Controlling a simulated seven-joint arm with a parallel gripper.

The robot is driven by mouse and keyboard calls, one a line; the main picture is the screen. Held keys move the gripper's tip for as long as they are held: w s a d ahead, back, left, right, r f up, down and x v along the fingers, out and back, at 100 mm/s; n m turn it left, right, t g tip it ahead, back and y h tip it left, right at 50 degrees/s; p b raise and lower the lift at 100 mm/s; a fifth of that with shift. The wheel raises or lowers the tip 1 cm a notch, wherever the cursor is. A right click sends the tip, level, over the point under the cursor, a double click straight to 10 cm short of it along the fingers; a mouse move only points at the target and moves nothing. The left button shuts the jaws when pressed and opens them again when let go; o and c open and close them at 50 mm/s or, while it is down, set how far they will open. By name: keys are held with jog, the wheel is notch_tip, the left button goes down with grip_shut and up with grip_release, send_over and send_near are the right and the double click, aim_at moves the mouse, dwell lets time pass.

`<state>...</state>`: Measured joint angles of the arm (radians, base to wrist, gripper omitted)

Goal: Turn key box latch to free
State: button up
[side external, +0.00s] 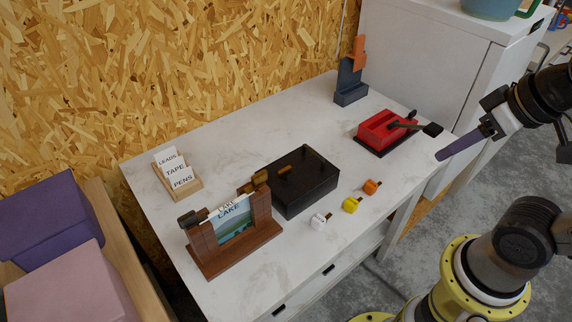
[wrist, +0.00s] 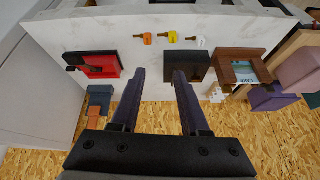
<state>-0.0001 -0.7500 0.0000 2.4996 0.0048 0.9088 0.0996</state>
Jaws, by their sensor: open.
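A black box (side external: 306,190), seemingly the key box, sits mid-bench with a small brownish latch-like piece (side external: 285,170) on its lid; which way this is turned I cannot tell. The box also shows in the wrist view (wrist: 198,66), partly behind a finger. A red box (side external: 378,132) on a black base, with a black lever across it, sits toward the right end; it also shows in the wrist view (wrist: 104,66). My gripper (side external: 442,155) is off the bench's right end, apart from both boxes. In the wrist view its purple fingers (wrist: 158,76) are apart and empty.
White (side external: 319,221), yellow (side external: 351,204) and orange (side external: 371,187) tagged pieces lie in front of the black box. A wooden LAKE stand (side external: 232,258) is at left, a card holder (side external: 180,187) behind it. A blue-and-orange stand (side external: 351,90) is at the back, near a white cabinet (side external: 430,60).

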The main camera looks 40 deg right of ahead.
jog(key=w+a+r+m+y, duration=0.1)
jog(key=w+a+r+m, duration=0.1)
jog(key=w+r+m, duration=0.4)
jog(key=m+g+y, duration=0.4)
jog(key=m+g, duration=0.2)
jog(key=m, duration=0.5)
send_over(285, 169)
jog(key=d, duration=0.6)
notch_tip(285, 169, down, 11)
jog(key=shift+h, duration=0.3)
jog(key=x, duration=1.3)
jog(key=shift+w+a+f, duration=0.2)
jog(key=shift+w+f, duration=0.05)
jog(key=shift+f, duration=0.1)
grip_shut()
